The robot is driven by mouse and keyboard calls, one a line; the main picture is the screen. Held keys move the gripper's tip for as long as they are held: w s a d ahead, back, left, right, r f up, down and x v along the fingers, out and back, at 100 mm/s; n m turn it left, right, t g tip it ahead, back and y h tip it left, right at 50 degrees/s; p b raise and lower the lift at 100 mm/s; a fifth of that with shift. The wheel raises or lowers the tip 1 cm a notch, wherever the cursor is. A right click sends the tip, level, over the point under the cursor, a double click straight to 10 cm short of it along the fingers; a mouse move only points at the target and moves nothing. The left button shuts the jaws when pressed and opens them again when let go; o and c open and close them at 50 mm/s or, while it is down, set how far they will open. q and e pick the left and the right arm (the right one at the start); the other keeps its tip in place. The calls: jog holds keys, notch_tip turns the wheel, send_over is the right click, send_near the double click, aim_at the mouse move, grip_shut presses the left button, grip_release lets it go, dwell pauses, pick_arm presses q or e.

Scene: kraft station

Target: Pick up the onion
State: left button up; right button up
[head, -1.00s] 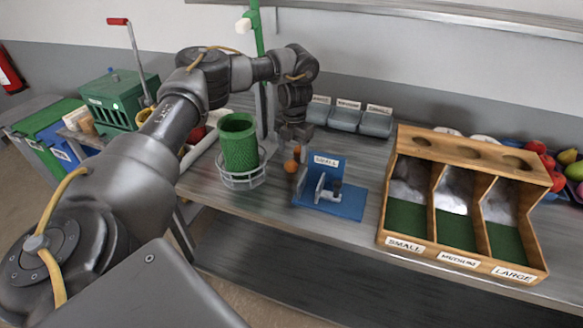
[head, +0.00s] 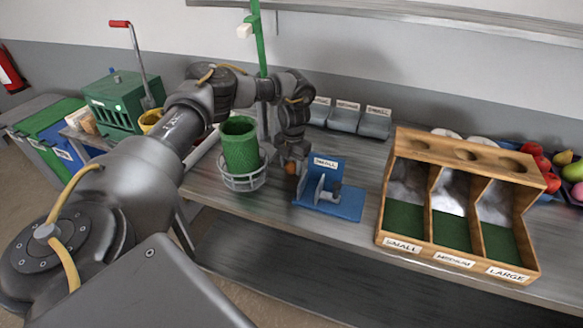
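The onion (head: 291,168) is a small orange-brown ball on the grey table, between the green mesh cylinder and the blue stand. My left gripper (head: 291,162) points down right at the onion and hides its upper part. The onion shows just below and between the finger area. The fingers are small and dark here, so I cannot tell whether they are open or touching it. My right gripper is not in view.
A green mesh cylinder (head: 240,146) stands in a white wire basket (head: 243,181) left of the gripper. A blue stand marked SMALL (head: 345,206) is close on the right. A wooden sorter (head: 455,264) with three compartments stands further right. Grey bins (head: 343,118) stand behind.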

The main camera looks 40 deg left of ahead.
aim_at(289, 168)
pick_arm(q)
jog(key=c, duration=0.5)
jog(key=shift+c, duration=0.2)
jog(key=shift+r, duration=0.1)
jog(key=shift+r+b, duration=0.55)
jog(key=r, duration=0.1)
jog(key=s+r, duration=0.1)
jog(key=r+b, duration=0.1)
jog(key=r, duration=0.1)
jog(key=shift+s+d+r, duration=0.1)
jog(key=shift+s+d, duration=0.2)
jog(key=shift+s, duration=0.05)
jog(key=s+d+r, duration=0.3)
jog(key=s+r, duration=0.4)
jog(key=s, duration=0.4)
jog(key=shift+s+d+r, duration=0.25)
jog(key=shift+s+d, duration=0.05)
